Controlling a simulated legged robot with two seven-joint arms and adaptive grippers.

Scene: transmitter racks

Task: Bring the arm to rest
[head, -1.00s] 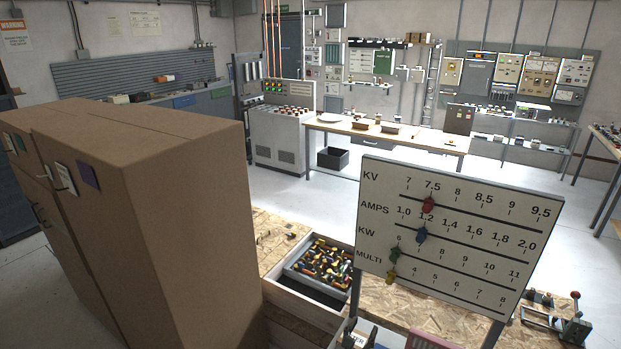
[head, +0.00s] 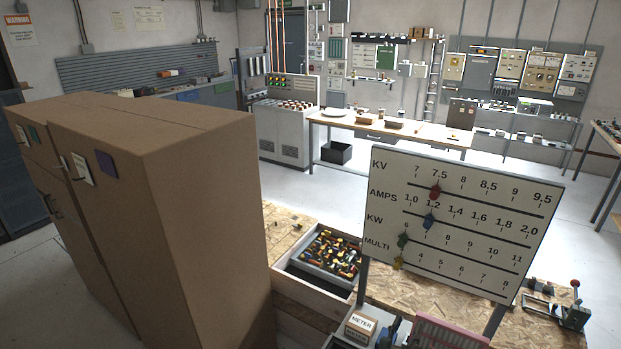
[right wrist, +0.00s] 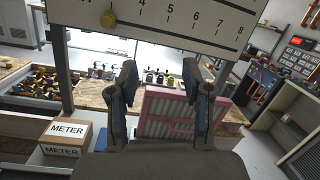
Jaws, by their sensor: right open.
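My right gripper shows at the bottom edge of the head view (head: 392,331), only partly. In the right wrist view (right wrist: 160,78) its two blue-grey fingers stand wide apart with nothing between them gripped. A pink ribbed object (right wrist: 168,113) lies beyond and below the fingers, apart from them as far as I can tell; it also shows in the head view (head: 452,335). My left gripper is not in view.
A white scale board (head: 465,220) with coloured pointers stands close ahead. Boxes marked METER (right wrist: 68,132) sit left of the gripper. An open drawer (head: 290,283) holds small coloured parts. A large brown cabinet (head: 205,220) fills the left.

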